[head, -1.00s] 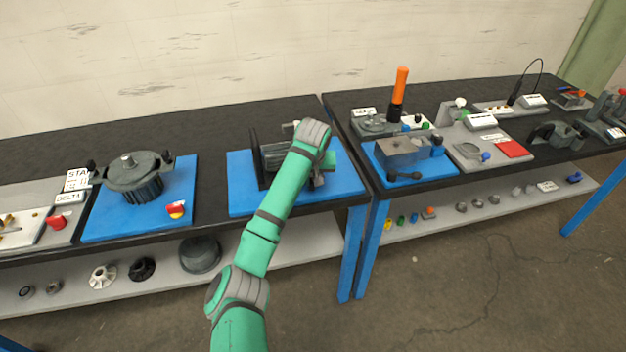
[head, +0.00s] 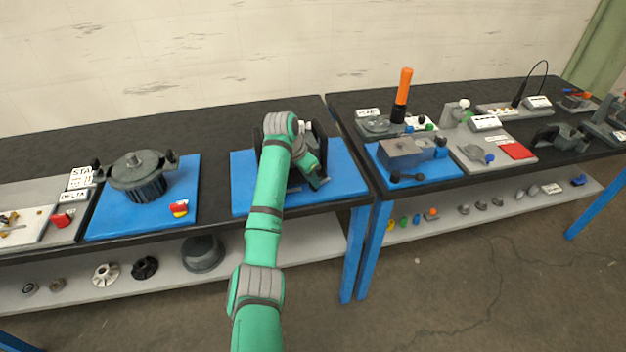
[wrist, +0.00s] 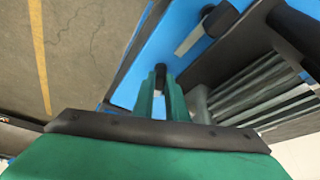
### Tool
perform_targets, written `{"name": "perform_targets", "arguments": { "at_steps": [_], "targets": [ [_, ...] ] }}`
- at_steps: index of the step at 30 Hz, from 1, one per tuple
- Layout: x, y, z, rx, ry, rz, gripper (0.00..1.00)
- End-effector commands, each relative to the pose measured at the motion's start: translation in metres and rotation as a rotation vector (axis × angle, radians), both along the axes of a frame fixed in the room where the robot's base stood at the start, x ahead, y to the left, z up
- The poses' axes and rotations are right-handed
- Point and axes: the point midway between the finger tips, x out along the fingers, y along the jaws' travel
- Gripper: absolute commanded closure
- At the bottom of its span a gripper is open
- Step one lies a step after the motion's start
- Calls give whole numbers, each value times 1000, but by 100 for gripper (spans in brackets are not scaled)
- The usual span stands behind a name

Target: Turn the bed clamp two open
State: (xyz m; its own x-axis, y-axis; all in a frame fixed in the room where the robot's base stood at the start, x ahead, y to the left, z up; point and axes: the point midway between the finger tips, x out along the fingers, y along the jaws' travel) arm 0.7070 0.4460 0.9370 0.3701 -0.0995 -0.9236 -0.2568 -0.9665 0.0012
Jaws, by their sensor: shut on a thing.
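The dark fixture (head: 320,140) with upright plates stands on a blue board, partly hidden behind my arm in the head view. In the wrist view it is a dark frame (wrist: 238,45) with grey ribbed bars. My gripper (wrist: 160,90) has its green fingers closed around a black knob (wrist: 160,72), which looks like the end of a clamp handle. The rest of that handle is hidden by the fingers. A second lever (wrist: 190,40), pale with a black end, lies beyond it. I cannot tell which clamp is number two. In the head view my gripper (head: 317,180) is at the fixture's front right.
The blue board (head: 345,180) has bare room right of the fixture. A grey pot-like device (head: 138,172) stands on another blue board to the left. A grey box with knobs (head: 405,152) is on the table to the right. A lower shelf (head: 310,235) runs below.

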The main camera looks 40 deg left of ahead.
Motion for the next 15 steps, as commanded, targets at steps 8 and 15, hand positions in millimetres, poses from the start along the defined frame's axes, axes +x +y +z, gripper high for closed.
{"name": "perform_targets", "arguments": {
  "at_steps": [8,15],
  "targets": [
    [1,3,1,-1,0,-232,100],
    [2,5,1,0,1,-372,100]
  ]
}}
